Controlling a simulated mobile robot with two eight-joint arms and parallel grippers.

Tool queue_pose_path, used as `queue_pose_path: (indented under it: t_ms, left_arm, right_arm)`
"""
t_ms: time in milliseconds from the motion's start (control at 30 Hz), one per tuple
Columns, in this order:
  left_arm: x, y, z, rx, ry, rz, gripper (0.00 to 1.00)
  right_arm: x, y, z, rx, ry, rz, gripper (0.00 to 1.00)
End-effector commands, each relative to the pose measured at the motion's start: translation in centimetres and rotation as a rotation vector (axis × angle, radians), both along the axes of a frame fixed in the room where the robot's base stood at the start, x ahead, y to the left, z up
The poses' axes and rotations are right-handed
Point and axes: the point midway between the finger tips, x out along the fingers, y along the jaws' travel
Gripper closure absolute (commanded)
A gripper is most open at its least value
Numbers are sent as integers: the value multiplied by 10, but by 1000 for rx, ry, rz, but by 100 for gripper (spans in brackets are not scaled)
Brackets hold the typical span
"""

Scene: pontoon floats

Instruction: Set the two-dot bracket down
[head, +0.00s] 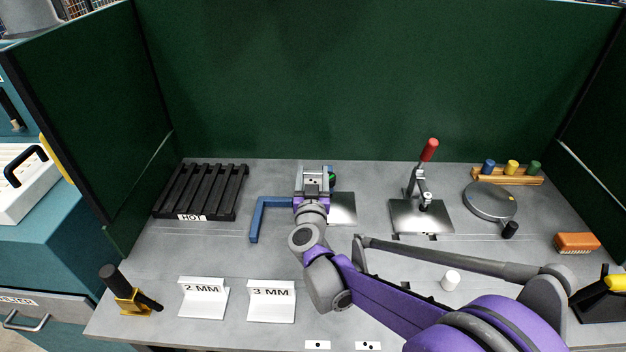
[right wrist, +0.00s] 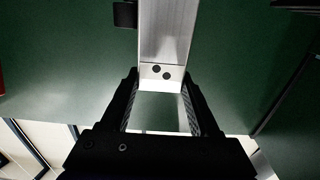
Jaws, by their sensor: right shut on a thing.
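The two-dot bracket (right wrist: 167,38) is a pale metal piece with two black dots near its lower end in the right wrist view. My right gripper (right wrist: 160,92) is shut on it, with a dark finger on each side of its lower end. In the head view the bracket (head: 314,172) shows as a small light metal piece at the far end of my right gripper (head: 312,194), toward the back of the bench. I cannot tell whether it touches anything below. A two-dot label (head: 368,345) and a one-dot label (head: 317,345) are at the front edge. My left gripper is not in view.
A black slatted HOT rack (head: 200,190) and a blue angled bar (head: 258,215) are to the left. A metal plate (head: 342,209) lies beside my gripper. A red-handled clamp (head: 424,175) and a round disc (head: 490,200) are right. Green screens enclose the bench.

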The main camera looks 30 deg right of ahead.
Motion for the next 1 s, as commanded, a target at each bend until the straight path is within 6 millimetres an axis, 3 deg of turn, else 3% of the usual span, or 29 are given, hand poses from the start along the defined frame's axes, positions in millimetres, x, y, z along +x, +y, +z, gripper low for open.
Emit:
queue_pose_path:
  t_ms: [100, 467, 500, 600, 667, 1000]
  left_arm:
    - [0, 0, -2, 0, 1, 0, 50]
    - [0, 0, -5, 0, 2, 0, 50]
    - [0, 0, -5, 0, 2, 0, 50]
    - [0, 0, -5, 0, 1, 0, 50]
    - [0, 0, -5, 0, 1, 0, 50]
    - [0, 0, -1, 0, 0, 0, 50]
  right_arm:
    - [0, 0, -11, 0, 0, 0, 100]
    - [0, 0, -15, 0, 0, 0, 100]
    - [0, 0, -15, 0, 0, 0, 34]
    - [0, 0, -14, 0, 0, 0, 16]
    - [0, 0, -14, 0, 0, 0, 8]
    - [0, 0, -10, 0, 0, 0, 8]
